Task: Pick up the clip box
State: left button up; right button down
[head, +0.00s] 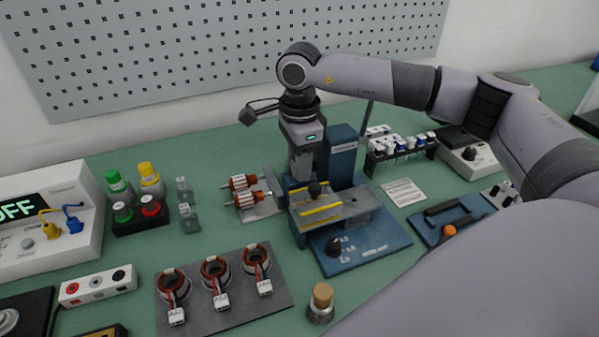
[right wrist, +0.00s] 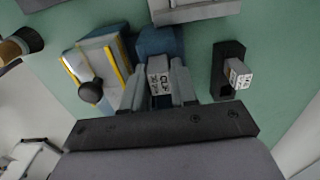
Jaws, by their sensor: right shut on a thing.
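My left gripper is not in view.
The blue upright block (head: 343,150) stands just right of the gripper. Red-wound rotors (head: 243,182) lie on a stand to its left. Several stator coils (head: 215,271) sit on a grey mat in front. A rack of small parts (head: 400,148) stands to the right.

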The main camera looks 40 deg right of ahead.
jog(key=shift+r, duration=0.15)
notch_tip(320, 180, up, 20)
jog(key=shift+p, duration=0.4)
